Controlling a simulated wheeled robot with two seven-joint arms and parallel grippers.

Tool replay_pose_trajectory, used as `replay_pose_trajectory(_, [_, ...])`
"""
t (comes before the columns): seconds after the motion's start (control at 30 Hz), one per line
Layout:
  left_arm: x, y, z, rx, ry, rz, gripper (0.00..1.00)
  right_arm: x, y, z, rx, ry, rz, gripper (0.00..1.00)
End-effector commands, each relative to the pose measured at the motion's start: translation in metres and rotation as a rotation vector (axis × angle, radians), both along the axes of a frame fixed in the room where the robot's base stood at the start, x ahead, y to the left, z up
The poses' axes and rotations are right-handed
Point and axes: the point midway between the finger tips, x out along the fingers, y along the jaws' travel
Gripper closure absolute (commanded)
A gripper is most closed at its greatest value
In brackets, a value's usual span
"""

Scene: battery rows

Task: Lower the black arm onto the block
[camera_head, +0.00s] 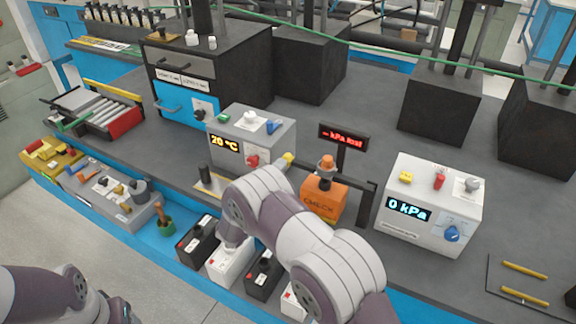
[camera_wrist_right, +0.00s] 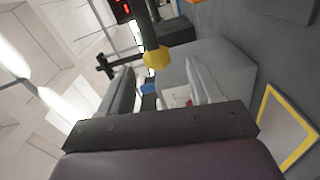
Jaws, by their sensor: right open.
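The black arm (camera_head: 364,192) is hinged on a post beside the orange CHECK block (camera_head: 323,203), and its yellow end (camera_head: 288,159) sticks out left past the block. Whether the arm touches the block is hard to tell. In the right wrist view the black arm (camera_wrist_right: 146,25) comes down from the top to its yellow end (camera_wrist_right: 157,57). My right gripper (camera_wrist_right: 160,70) is open and empty, with the yellow end just beyond and between its fingertips. In the head view my own right arm hides this gripper. My left arm shows at lower left; its gripper is out of view.
A grey 20 °C box (camera_head: 250,138) stands close behind the yellow end. A white 0 kPa box (camera_head: 434,205) stands to the right. Black and white batteries, including a white one (camera_head: 229,265), line the front. A yellow-edged pad (camera_head: 212,184) lies left of my right arm.

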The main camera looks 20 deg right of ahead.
Motion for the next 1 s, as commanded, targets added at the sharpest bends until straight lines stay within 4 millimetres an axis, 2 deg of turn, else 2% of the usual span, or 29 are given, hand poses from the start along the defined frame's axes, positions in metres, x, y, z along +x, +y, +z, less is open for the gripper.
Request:
replay_pose_trajectory(0.1, [0.0,0.0,-0.006,0.0,0.0,0.0,0.35,-0.016,0.02,-0.002,0.0,0.001,0.003,0.36])
replay_pose_trajectory(0.23, [0.0,0.0,-0.008,0.0,0.0,0.0,0.35,-0.026,0.031,-0.001,0.0,0.001,0.001,0.36])
replay_pose_trajectory(0.77, [0.0,0.0,-0.007,0.0,0.0,0.0,0.35,-0.026,0.033,0.001,0.024,-0.006,0.015,0.36])
replay_pose_trajectory(0.87, [0.0,0.0,-0.007,0.0,0.0,0.0,0.35,-0.009,0.038,0.012,0.223,-0.046,0.136,0.36])
replay_pose_trajectory(0.93, [0.0,0.0,-0.007,0.0,0.0,0.0,0.35,-0.001,0.049,0.022,0.507,-0.052,0.269,0.36])
replay_pose_trajectory(0.97, [0.0,0.0,-0.007,0.0,0.0,0.0,0.35,-0.005,0.056,0.026,0.655,-0.034,0.316,0.36])
replay_pose_trajectory(1.0, [0.0,0.0,-0.007,0.0,0.0,0.0,0.35,-0.021,0.066,0.029,0.857,0.016,0.348,0.36])
